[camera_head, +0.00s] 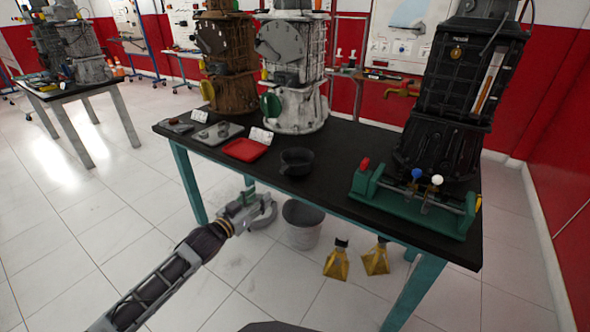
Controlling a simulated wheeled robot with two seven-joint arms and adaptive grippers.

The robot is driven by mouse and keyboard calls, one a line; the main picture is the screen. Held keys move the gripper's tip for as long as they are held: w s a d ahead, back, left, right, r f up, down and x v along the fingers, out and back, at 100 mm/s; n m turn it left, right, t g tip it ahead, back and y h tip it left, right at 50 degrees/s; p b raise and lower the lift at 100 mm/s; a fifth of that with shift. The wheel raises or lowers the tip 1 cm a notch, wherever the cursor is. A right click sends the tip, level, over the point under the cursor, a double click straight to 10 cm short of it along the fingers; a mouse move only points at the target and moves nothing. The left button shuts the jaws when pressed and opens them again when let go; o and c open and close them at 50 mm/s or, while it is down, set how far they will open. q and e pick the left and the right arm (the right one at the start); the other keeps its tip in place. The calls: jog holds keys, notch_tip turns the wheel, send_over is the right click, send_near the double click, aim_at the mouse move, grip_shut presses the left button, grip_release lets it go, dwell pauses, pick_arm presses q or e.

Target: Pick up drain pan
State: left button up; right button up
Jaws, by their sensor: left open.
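A small round black pan (297,162), which looks like the drain pan, sits upright on the dark table top (335,185) near its front edge. My left gripper (268,210) is open and empty. In the picture it shows below the front edge of the table, down and to the left of the pan and clear of it. My right gripper is not in view.
A red tray (246,149) and a grey tray (217,133) with small parts lie left of the pan. A green stand (413,206) and a black engine (463,85) are at the right. A white engine (297,75) stands behind. Below are a grey bucket (303,232) and yellow jack stands (337,263).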

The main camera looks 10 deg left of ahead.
pick_arm(q)
jog(key=r, duration=0.1)
jog(key=d+r, duration=0.1)
jog(key=r, duration=0.1)
jog(key=shift+s+d+h, duration=0.2)
jog(key=shift+s+h, duration=0.05)
jog(key=shift+h, duration=0.15)
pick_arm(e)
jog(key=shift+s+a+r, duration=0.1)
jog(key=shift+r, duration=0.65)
pick_arm(q)
jog(key=shift+w, duration=0.1)
jog(key=b, duration=0.1)
send_near(282, 173)
jog(key=x, duration=0.3)
jog(key=shift+w+d, duration=0.35)
jog(key=shift+w, duration=0.3)
jog(key=shift+w+d+b, duration=0.25)
jog(key=shift+w+b, duration=0.15)
jog(key=shift+w, duration=0.5)
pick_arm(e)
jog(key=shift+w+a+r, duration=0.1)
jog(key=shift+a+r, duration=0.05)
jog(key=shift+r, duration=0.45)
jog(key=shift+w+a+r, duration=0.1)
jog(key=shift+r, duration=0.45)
pick_arm(q)
jog(key=shift+w, duration=0.15)
